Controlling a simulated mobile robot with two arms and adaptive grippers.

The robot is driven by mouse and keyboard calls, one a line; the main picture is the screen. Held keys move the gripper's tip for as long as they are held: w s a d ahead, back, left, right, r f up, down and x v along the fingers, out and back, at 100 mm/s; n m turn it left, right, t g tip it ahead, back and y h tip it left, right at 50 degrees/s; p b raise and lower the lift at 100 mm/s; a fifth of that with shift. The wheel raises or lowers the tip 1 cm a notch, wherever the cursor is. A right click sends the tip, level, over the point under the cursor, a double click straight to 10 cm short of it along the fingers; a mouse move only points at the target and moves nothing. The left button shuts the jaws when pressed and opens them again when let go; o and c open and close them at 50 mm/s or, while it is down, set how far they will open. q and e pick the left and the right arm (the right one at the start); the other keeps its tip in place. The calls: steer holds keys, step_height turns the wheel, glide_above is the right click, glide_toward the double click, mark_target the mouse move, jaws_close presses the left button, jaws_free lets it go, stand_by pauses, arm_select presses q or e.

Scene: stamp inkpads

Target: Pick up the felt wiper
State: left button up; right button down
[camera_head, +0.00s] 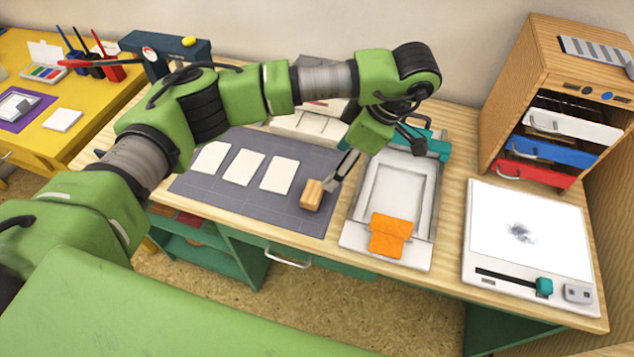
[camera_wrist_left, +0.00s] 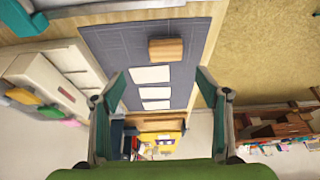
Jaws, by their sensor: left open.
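A small wooden block (camera_head: 311,195) lies near the right end of the grey mat (camera_head: 265,205); it also shows in the left wrist view (camera_wrist_left: 166,49). An orange folded piece (camera_head: 390,235) lies over the front edge of the pale framed tray (camera_head: 422,187). I cannot tell for certain which of the two is the felt wiper. My left gripper (camera_head: 372,165) is above the gap between the mat and the tray. In the left wrist view its fingers (camera_wrist_left: 160,95) are wide apart and empty, with the block beyond them. My right gripper is out of view.
Three white cards (camera_head: 240,167) lie on the mat. A white inked pad (camera_head: 525,232) sits at the right, before a wooden cabinet (camera_head: 555,60) with coloured drawers. A yellow table (camera_head: 40,135) with pads stands at the left. The mat's front strip is clear.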

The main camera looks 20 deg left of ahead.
arm_select(q)
glide_toward(313, 191)
step_height(313, 191, down, 3)
steer(key=shift+w+a+f, duration=0.2)
steer(key=shift+a+f, duration=0.5)
steer(key=shift+f, duration=0.05)
steer(key=shift+a+f, duration=0.1)
steer(key=shift+f, duration=0.1)
steer(key=shift+s+a+f, duration=0.15)
steer(key=shift+a+f, duration=0.25)
steer(key=shift+f, duration=0.1)
steer(key=p+x, duration=0.1)
steer(key=x, duration=0.2)
steer(key=shift+s+a+f, duration=0.1)
steer(key=shift+a+f, duration=0.05)
steer(key=shift+a, duration=0.05)
steer(key=shift+f, duration=0.2)
steer(key=c, duration=1.2)
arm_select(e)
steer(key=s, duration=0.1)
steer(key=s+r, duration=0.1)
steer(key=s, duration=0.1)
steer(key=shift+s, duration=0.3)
